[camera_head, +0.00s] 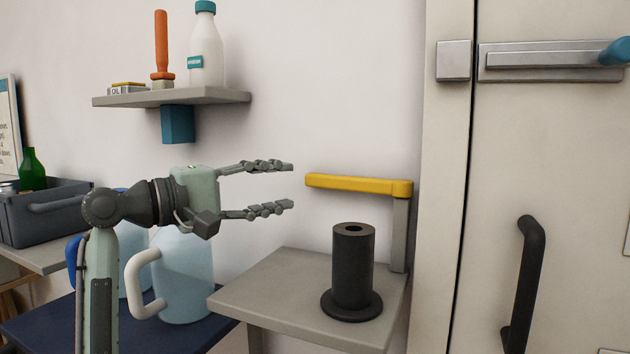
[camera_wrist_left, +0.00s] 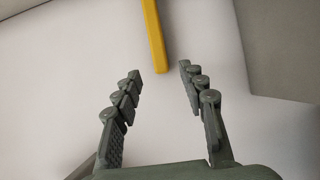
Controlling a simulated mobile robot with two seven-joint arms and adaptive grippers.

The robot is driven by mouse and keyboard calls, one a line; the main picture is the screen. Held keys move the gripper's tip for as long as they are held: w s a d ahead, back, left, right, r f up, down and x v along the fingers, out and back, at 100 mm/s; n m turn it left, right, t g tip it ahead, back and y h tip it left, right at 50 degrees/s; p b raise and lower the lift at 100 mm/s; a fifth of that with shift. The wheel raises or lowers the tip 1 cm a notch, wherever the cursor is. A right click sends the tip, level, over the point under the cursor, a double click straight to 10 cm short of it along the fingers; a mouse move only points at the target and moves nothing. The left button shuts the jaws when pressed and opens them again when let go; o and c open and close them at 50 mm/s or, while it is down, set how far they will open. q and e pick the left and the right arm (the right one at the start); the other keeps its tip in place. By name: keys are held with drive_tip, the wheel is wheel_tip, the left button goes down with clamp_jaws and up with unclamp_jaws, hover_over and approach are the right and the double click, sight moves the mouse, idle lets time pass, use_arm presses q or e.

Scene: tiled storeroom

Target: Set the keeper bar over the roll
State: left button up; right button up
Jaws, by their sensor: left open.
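The yellow keeper bar (camera_head: 350,184) sticks out level to the left from the top of a grey post (camera_head: 399,234), above a black roll (camera_head: 352,264). The roll stands upright on a round black base on a grey shelf (camera_head: 285,290). There is a clear gap between bar and roll top. My left gripper (camera_head: 291,186) is open and empty, just left of the bar's free end and apart from it. In the left wrist view the bar (camera_wrist_left: 154,35) shows beyond and between the open fingertips (camera_wrist_left: 160,70). My right gripper is not in view.
A wall shelf (camera_head: 172,97) with a white bottle (camera_head: 206,50) and an orange-handled tool hangs above my left arm. Pale blue jugs (camera_head: 184,275) stand below it. A pale door (camera_head: 560,160) with handles is at the right. The air before the bar is clear.

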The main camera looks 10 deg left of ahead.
sight(316, 182)
use_arm(q)
drive_tip(key=b+x, duration=0.1)
drive_tip(key=x, duration=0.5)
drive_tip(key=shift+s+d, duration=0.1)
drive_tip(key=shift+d, duration=0.05)
drive_tip(key=shift+w+d, duration=0.25)
drive_tip(key=shift+w, duration=0.1)
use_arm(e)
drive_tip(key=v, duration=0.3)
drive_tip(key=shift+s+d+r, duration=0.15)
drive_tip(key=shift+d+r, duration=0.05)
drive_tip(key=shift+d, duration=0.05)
use_arm(q)
drive_tip(key=shift+c, duration=0.6)
clamp_jaws()
